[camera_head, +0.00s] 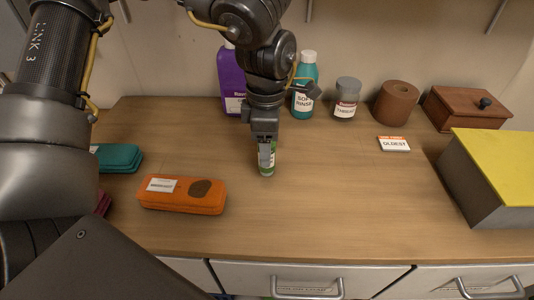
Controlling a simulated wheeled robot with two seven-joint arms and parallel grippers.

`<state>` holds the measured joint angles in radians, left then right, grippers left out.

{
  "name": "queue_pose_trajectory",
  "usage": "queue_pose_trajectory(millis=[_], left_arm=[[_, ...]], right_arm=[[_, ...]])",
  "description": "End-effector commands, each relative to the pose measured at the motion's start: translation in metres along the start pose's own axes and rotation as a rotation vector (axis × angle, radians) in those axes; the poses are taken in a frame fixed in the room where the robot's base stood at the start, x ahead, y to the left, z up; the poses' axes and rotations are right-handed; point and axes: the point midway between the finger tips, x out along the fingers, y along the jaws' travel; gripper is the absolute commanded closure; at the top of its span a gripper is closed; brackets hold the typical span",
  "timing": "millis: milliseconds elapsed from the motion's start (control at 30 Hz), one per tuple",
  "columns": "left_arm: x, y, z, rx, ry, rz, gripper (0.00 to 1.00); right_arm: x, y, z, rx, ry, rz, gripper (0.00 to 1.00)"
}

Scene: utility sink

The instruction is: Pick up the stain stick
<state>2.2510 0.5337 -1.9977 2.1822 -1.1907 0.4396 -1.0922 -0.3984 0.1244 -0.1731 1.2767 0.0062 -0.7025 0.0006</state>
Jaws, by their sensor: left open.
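A small green stick with a white label, which looks like the stain stick (267,163), stands upright near the middle of the wooden counter. My left gripper (265,136) points straight down at it from above. The left jaws are open and sit around or just in front of the stick's upper part, which they hide. I cannot tell whether a finger touches it. The label is too small to read. My right gripper is not in view.
A purple bottle (232,82), teal bottle (304,101), grey-lidded jar (346,106), brown roll (396,103) and wooden box (466,108) line the back. An orange case (183,195) lies left of the stick, a yellow-topped box (497,165) far right.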

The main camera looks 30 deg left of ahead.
Motion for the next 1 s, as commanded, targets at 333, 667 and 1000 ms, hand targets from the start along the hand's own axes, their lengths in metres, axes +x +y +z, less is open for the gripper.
queue_pose_trajectory(millis=[333,667,1000], left_arm=[[0.0027,-0.0002,0.0003,0.001,-0.001,0.000,0.50],[0.0023,-0.0001,0.0003,0.001,-0.001,0.001,0.88],[-0.0053,0.0003,0.0007,0.001,-0.002,0.002,0.88]], right_arm=[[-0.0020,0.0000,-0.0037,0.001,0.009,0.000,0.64],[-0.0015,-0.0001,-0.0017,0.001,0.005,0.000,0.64],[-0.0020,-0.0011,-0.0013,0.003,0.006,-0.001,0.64]])
